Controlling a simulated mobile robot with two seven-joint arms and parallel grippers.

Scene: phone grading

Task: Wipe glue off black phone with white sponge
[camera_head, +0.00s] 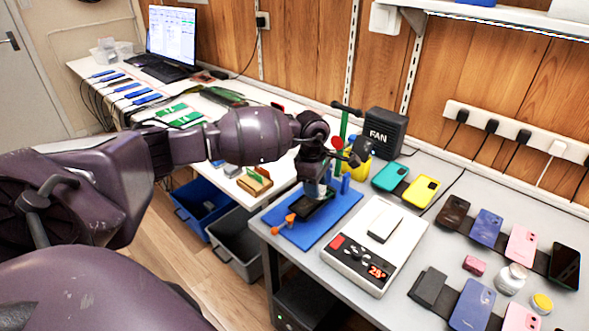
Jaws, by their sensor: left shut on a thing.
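The black phone (322,208) lies on a blue mat (338,221) at the near left corner of the grey workbench. My left gripper (316,176) points down over the phone. It is shut on a small pale block, which looks like the white sponge (314,189). The sponge is at the phone's upper surface, but whether it touches is too small to tell. Any glue on the phone is too small to make out. My right gripper is not in view.
A heating plate (354,262) with a red display and a flat white piece on it stands right of the mat. Orange pieces (289,219) sit at the mat's left edge. A black fan box (385,131) stands behind. Several phones and small containers (511,279) fill the right.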

